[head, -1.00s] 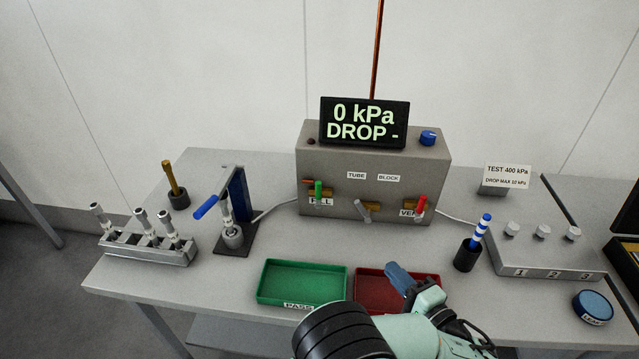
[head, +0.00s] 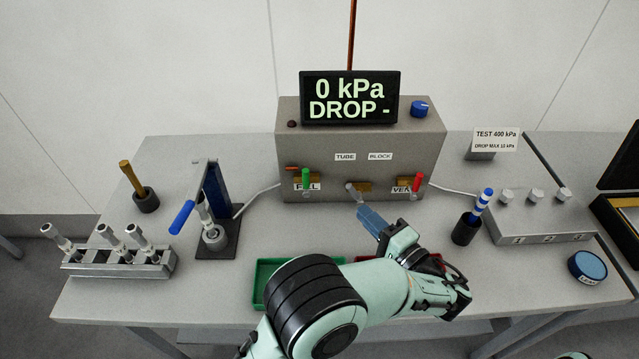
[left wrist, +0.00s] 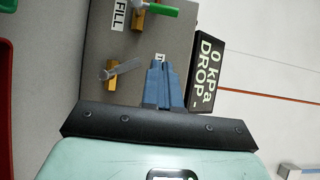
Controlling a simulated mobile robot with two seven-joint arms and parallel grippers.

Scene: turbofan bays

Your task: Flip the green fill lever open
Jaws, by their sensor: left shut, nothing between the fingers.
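The green fill lever (head: 306,179) stands upright on the front of the grey test box (head: 260,145), above the FILL label. It also shows at the top of the left wrist view (left wrist: 158,9), cut by the frame edge. My left gripper (head: 364,211) is shut and empty. It is in front of the box, below and to the right of the green lever, and apart from it. In the left wrist view its blue fingers (left wrist: 158,66) point toward the box face, beside the bare metal middle lever (left wrist: 120,73). My right gripper is not in view.
The red vent lever (head: 417,182) is at the box's right. The display (head: 349,98) reads 0 kPa, DROP -. A blue-handled press (head: 214,195) stands left of the box. My arm partly covers the green tray (head: 262,273) and the red tray (head: 437,262).

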